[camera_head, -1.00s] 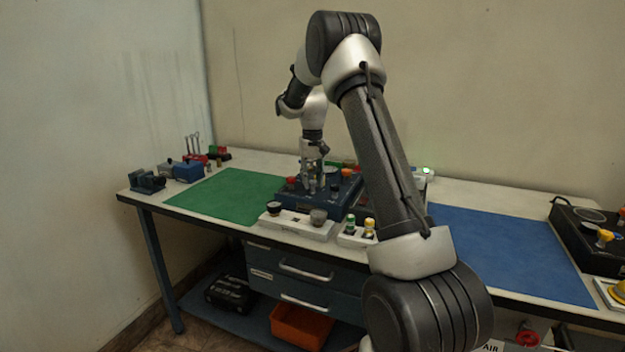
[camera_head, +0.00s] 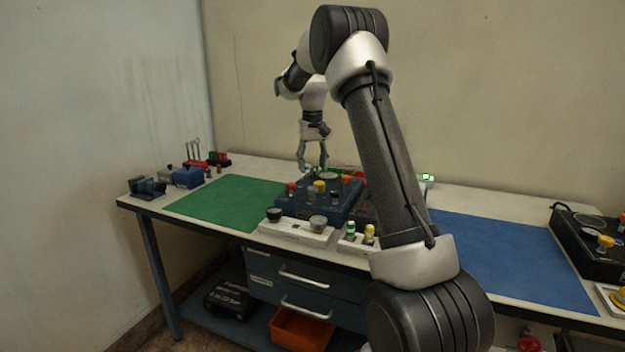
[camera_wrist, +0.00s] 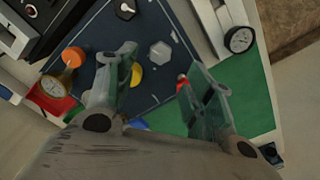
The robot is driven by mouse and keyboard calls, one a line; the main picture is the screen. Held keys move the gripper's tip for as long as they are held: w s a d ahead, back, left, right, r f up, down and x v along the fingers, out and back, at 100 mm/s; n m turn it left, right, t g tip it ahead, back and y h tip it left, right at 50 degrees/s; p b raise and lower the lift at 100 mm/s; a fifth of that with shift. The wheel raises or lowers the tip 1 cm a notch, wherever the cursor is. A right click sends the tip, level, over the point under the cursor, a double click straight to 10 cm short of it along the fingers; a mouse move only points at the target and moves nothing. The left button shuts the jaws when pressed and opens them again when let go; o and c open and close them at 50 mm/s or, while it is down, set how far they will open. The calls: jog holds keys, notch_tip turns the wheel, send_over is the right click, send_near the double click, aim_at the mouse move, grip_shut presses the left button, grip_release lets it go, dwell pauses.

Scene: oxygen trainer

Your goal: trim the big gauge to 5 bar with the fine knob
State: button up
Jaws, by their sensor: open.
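The dark blue panel (camera_head: 306,208) stands on the bench with several knobs. A red knob (camera_head: 291,187), a yellow knob (camera_head: 320,186) and a dark knob (camera_head: 335,197) show on it. In the wrist view a grey six-sided knob (camera_wrist: 160,52) and a black knob (camera_wrist: 125,10) sit on the panel. A pale-faced gauge (camera_wrist: 47,87) lies at left beside an orange knob (camera_wrist: 73,57). I cannot tell which is the big gauge or the fine knob, and no reading is legible. My gripper (camera_head: 312,167) is open and empty above the panel's back; it also shows in the wrist view (camera_wrist: 158,74).
A white block with a round dial (camera_wrist: 240,40) stands in front of the panel. The green mat (camera_head: 225,200) at left and blue mat (camera_head: 505,250) at right are clear. My arm hides part of the bench right of the panel.

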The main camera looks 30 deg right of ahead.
notch_tip(320, 180, up, 4)
jog(key=shift+r, duration=0.25)
dwell(0.4)
